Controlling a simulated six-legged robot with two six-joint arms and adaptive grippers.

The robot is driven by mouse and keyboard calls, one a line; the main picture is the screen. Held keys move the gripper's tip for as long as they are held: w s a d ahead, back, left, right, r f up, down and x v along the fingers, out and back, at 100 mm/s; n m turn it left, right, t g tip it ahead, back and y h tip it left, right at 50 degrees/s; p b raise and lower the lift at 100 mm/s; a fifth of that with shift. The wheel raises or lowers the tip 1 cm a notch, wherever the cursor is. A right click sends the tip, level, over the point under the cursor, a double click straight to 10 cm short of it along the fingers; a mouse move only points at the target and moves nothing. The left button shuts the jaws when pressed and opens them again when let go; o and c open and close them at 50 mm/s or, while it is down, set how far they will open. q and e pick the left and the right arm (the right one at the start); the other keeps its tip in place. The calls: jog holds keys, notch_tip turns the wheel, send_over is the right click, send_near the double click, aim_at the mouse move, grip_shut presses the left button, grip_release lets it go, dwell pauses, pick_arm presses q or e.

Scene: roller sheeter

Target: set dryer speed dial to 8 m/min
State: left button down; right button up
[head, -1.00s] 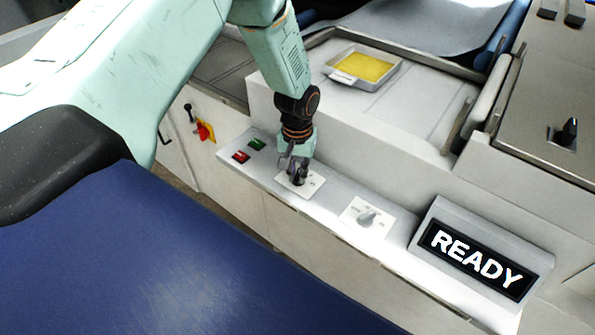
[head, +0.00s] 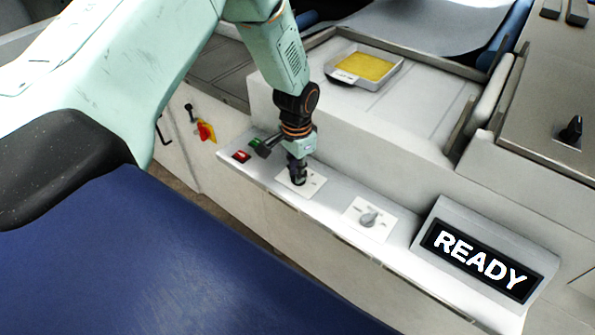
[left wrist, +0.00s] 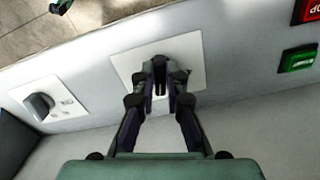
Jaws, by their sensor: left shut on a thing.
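A white dial plate (head: 313,184) lies on the sloping grey control ledge, and it also shows in the left wrist view (left wrist: 121,62). My left gripper (head: 298,178) points down onto the plate and is shut on the dark knob at its middle. In the left wrist view the two fingers (left wrist: 159,90) close around this knob and mostly hide it. The plate's marks are too small to read, so I cannot tell the dial's setting. My right gripper is in neither view.
A second dial (head: 369,219) sits to the right on the ledge, then a display (head: 478,261) reading READY. Red (head: 241,156) and green (head: 256,143) buttons lie to the left. A tray (head: 343,76) with a yellow sheet rests behind, on the machine.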

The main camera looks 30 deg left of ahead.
pick_arm(q)
jog(key=shift+s+m, duration=0.2)
jog(key=shift+m, duration=0.3)
jog(key=c, duration=1.4)
grip_release()
jog(key=shift+a, duration=0.1)
jog(key=shift+w, duration=0.1)
jog(key=shift+w+r, duration=0.1)
jog(key=shift+r, duration=0.4)
notch_tip(320, 180, up, 11)
